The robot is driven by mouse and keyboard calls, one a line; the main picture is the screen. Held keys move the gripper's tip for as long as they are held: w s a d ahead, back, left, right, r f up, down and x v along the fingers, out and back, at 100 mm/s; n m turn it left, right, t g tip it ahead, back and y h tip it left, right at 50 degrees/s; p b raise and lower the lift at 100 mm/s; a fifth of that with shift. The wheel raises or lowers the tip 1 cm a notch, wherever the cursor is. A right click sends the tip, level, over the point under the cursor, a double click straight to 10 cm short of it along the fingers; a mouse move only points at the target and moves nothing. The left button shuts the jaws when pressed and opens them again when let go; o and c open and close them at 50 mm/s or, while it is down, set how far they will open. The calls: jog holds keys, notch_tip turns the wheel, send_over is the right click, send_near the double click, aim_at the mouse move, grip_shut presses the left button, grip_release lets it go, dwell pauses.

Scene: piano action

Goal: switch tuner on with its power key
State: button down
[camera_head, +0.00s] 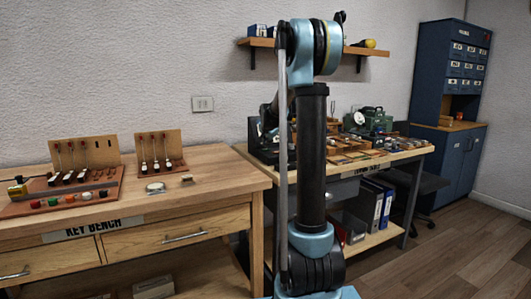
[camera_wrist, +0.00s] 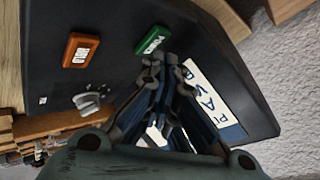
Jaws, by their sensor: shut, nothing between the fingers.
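The tuner (camera_wrist: 115,25) is a black-faced box that fills much of the wrist view. Its green power key (camera_wrist: 153,40) shows near the top middle, with lettering on it. An orange key (camera_wrist: 81,50) with lettering sits to its left. A white lettered panel (camera_wrist: 213,92) is on the right. My gripper (camera_wrist: 166,76) is shut and empty, its fingertips just below the green key in the picture. I cannot tell whether they touch the tuner. In the head view my arm hides the gripper and most of what lies behind it.
A grey metal part (camera_wrist: 88,103) is on the tuner below the orange key. In the head view the key bench (camera_head: 210,170) with key boards stands at left. A second bench (camera_head: 400,155) with tools is behind my arm. A wall shelf (camera_head: 365,51) hangs above.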

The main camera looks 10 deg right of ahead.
aim_at(268, 149)
notch_tip(268, 149, up, 6)
dwell(0.9)
jog(key=shift+s, duration=0.15)
jog(key=s+f+n+g, duration=0.2)
jog(key=s+f+n, duration=0.15)
jog(key=s, duration=1.25)
jog(key=s+f+n+g, duration=0.2)
jog(key=s+f, duration=0.2)
jog(key=s, duration=1.2)
jog(key=s+f+n+g, duration=0.1)
jog(key=s+f+n, duration=0.1)
jog(key=s+f, duration=0.6)
jog(key=s+f+n+g+y, duration=0.1)
jog(key=s+f, duration=0.6)
jog(key=s, duration=0.9)
jog(key=shift+a+f+n+g, duration=0.35)
jog(key=shift+a+n+g, duration=0.15)
jog(key=shift+n, duration=0.45)
